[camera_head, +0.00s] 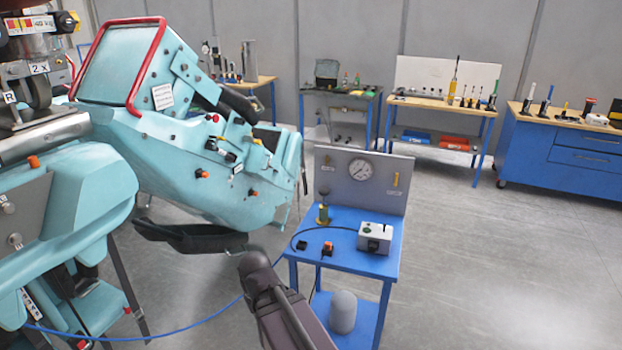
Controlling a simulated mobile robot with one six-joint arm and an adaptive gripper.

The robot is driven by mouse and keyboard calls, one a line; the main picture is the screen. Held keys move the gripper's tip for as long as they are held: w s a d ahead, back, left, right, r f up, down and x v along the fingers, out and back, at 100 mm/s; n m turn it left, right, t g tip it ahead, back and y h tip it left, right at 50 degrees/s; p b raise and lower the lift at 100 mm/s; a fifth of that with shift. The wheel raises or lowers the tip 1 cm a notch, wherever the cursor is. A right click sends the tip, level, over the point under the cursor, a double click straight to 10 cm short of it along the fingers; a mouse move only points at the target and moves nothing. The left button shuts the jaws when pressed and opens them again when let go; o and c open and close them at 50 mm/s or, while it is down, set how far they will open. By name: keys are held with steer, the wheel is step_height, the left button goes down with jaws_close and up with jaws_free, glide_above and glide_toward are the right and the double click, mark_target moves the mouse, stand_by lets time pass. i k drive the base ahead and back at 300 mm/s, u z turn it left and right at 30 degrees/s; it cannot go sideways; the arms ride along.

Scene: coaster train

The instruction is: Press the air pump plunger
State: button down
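A small blue table (352,254) stands at the middle right of the view. On its back left corner is a small upright green and brass fitting with a thin stem (323,213); it may be the air pump plunger, but it is too small to be sure. A grey box with a dark front part (375,237) sits at the right of the tabletop. My dark arm end, with my gripper (255,268), reaches up from the bottom, in front of and left of the table. Its fingers cannot be made out, and nothing held shows.
A grey panel with a round gauge (360,170) rises behind the tabletop. A large teal coaster car (215,165) fills the left. Floor right of the table is clear.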

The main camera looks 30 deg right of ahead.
mark_target(324, 192)
steer(key=i, duration=1.05)
steer(key=z, duration=0.05)
